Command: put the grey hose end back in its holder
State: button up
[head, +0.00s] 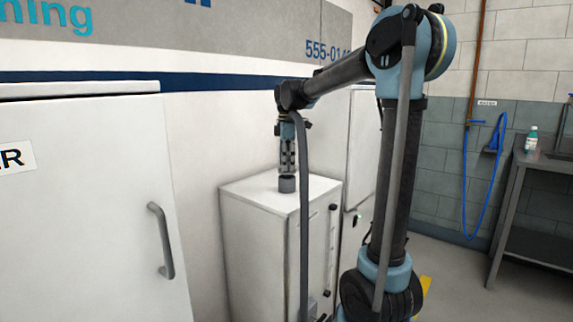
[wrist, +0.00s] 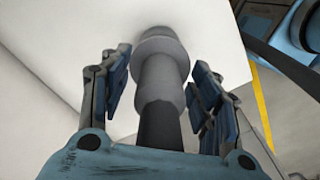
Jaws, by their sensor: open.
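The grey hose end (wrist: 160,75) is a stepped grey cylinder with a dark lower section, between my fingers in the wrist view. Its wider far end meets the top of a white cabinet. In the head view, a short grey piece (head: 287,184) shows there, below my gripper (head: 287,165). My gripper points down and is open; its fingers (wrist: 160,68) are on both sides of the hose end, with gaps visible. A grey hose-like line (head: 303,220) hangs beside it down the cabinet's front. I cannot tell the holder apart, or whether the end is seated.
The white cabinet (head: 245,200) has a bare top around the grey piece. A large white door with a grey handle (head: 160,240) is at the left. A blue hose (head: 465,190) hangs on the back wall. A dark table (head: 545,165) with a bottle (head: 532,138) stands at the right.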

notch_tip(320, 180, up, 11)
jog(key=shift+f, duration=0.1)
jog(key=shift+d+r, duration=0.1)
jog(key=shift+r, duration=0.35)
jog(key=s+d+f+m+t, duration=0.1)
jog(key=s+d+f+m, duration=0.6)
jog(key=s+d+f, duration=0.35)
jog(key=s+d+f+m+t, duration=0.1)
jog(key=s+d+f+m, duration=0.65)
jog(key=s+f, duration=0.45)
jog(key=s+d+f+m, duration=0.3)
jog(key=s+f+m, duration=0.1)
jog(key=s+f, duration=0.5)
jog(key=shift+f+m, duration=0.35)
jog(key=shift+f, duration=0.55)
jog(key=shift+s, duration=0.1)
jog(key=shift+w+f, duration=0.2)
jog(key=shift+w, duration=0.2)
